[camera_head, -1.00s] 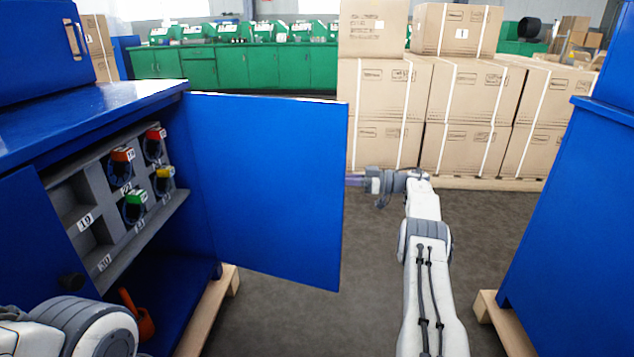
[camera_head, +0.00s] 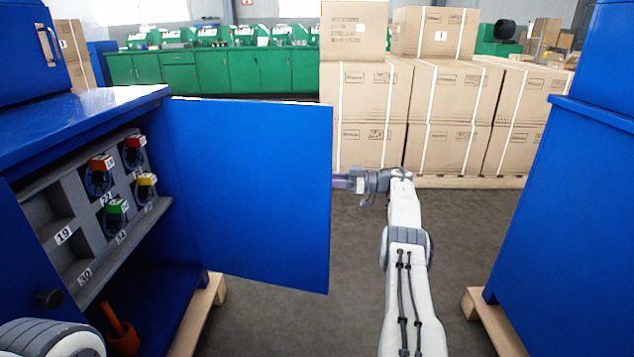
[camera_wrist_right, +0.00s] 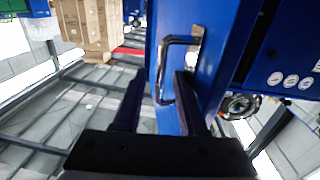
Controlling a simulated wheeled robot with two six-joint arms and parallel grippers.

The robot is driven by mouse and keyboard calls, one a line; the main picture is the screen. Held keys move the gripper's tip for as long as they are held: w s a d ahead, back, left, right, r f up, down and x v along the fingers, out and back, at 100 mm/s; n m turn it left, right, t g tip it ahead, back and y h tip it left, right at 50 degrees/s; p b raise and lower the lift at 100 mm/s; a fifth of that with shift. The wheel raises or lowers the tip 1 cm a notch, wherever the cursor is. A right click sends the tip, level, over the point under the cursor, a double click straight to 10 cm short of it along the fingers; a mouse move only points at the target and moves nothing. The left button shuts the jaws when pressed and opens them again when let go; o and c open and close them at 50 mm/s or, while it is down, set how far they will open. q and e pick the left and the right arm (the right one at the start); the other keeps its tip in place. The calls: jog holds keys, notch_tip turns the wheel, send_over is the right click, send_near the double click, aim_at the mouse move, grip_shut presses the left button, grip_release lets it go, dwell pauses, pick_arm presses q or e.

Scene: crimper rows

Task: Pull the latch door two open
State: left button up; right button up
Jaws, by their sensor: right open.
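The blue latch door (camera_head: 255,190) of the left cabinet stands swung open, facing me with its inner side. Its outer side and a metal pull handle (camera_wrist_right: 165,65) show in the right wrist view. My right gripper (camera_head: 344,182) is at the door's free edge, its tips partly hidden behind it in the head view. In the right wrist view, its jaws (camera_wrist_right: 158,80) are open with the handle between them. Whether a finger touches the handle I cannot tell. My left gripper is out of view; only part of my left arm shows at bottom left.
The open cabinet holds a grey rack (camera_head: 75,210) with several coloured crimpers and numbered slots. An orange-handled tool (camera_head: 122,335) lies below. Another blue cabinet (camera_head: 565,200) stands at right. Stacked cartons (camera_head: 445,100) stand behind. Floor between the cabinets is clear.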

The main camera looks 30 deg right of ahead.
jog(key=s+d+r+b, duration=0.4)
jog(key=s+d+r, duration=0.2)
jog(key=s+r, duration=0.4)
jog(key=shift+r, duration=0.15)
dwell(0.4)
